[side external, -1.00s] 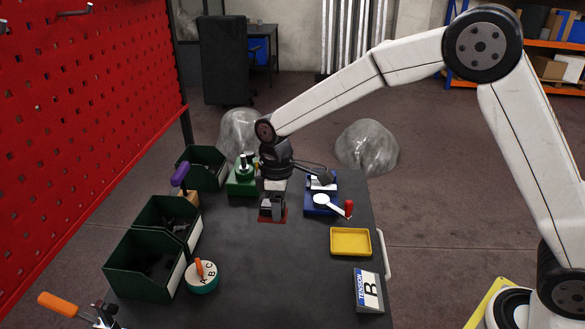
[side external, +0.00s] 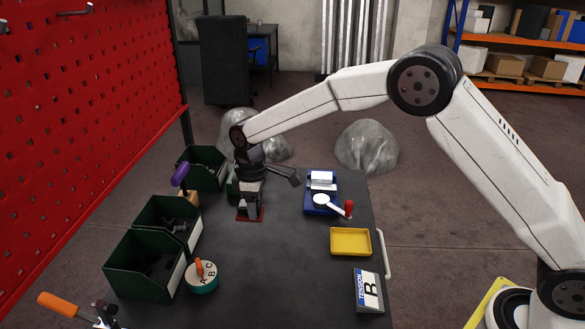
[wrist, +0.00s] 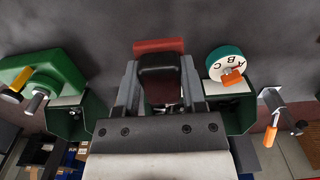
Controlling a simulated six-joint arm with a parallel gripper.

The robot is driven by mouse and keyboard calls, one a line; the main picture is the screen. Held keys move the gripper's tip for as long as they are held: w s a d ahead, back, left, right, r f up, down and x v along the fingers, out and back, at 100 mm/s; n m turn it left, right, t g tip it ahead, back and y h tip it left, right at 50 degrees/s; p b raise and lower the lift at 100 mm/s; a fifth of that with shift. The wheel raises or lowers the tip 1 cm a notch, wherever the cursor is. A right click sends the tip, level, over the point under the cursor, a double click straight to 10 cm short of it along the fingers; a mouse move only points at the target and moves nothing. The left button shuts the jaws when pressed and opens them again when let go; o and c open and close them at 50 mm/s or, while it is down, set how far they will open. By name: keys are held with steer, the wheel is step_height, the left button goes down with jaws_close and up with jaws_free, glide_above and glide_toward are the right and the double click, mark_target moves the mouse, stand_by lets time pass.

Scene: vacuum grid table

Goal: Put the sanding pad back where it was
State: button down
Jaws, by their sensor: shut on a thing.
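My gripper (side external: 249,207) is shut on the sanding pad, which has a red base (side external: 257,218) and a dark grip between my fingers. In the wrist view the pad's black grip (wrist: 160,75) sits between the two fingers, with its red edge (wrist: 158,46) showing beyond them. The pad is level, low over the dark table (side external: 290,260), left of the blue fixture. I cannot tell whether it touches the table. My gripper hides part of the pad and most of the green fixture behind it.
Green bins (side external: 140,265) line the left edge, with a purple-handled tool (side external: 180,175) between them. A lettered dial (side external: 202,277) stands at front left. The blue fixture (side external: 320,200), yellow tray (side external: 350,241) and TENSION B sign (side external: 368,290) are on the right. The table's middle is clear.

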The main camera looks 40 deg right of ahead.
glide_above(238, 234)
steer(key=shift+s+f, duration=0.15)
steer(key=shift+f, duration=3.05)
steer(key=shift+f, duration=0.1)
steer(key=shift+f, duration=1.65)
steer(key=shift+f, duration=0.15)
steer(key=shift+c, duration=0.9)
jaws_free()
step_height(238, 234, up, 12)
